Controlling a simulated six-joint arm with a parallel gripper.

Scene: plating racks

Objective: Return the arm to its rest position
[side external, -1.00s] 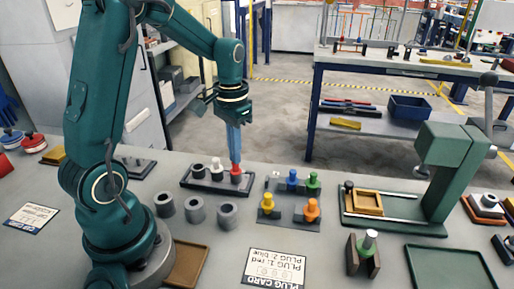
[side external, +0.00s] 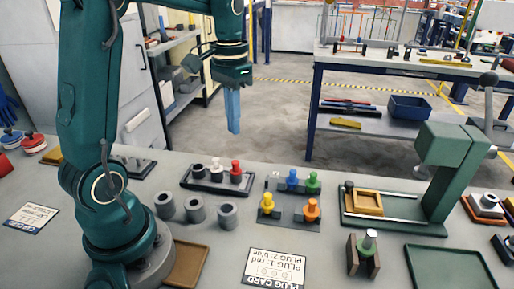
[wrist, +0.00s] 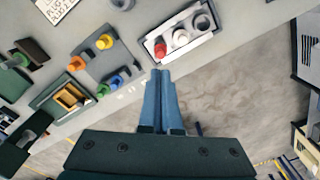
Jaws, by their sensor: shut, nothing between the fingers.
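My gripper (side external: 233,128) has blue fingers that are shut with nothing between them. It hangs in the air above and behind the dark rack (side external: 217,184), clear of it. The rack holds a dark grey ring or plug, a white plug (side external: 217,168) and a red plug (side external: 236,171) in a row. In the wrist view the closed fingertips (wrist: 160,72) appear just below the red plug (wrist: 160,49), apart from it.
A plug tray (side external: 290,213) with yellow, orange, blue and green plugs stands right of the rack. Several grey rings (side external: 194,209) lie in front of it. A green press (side external: 446,175) stands further right. The air around my gripper is free.

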